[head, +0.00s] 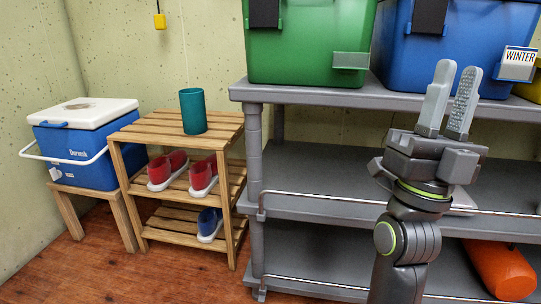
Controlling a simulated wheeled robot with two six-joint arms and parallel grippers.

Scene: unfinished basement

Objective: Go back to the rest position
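My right gripper (457,75) is raised at the right of the head view, fingers pointing up. It stands in front of the grey shelf unit. Its two fingers are a little apart, and the ridged inner pad of one shows. Nothing is between them. My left gripper is out of view.
A grey shelf unit (325,97) carries a green bin (305,40), a blue bin (430,55) and an orange cylinder (500,268). A wooden rack (150,130) holds a teal cup (193,112) and shoes (203,175). A cooler (75,140) stands left. Floor is clear in front.

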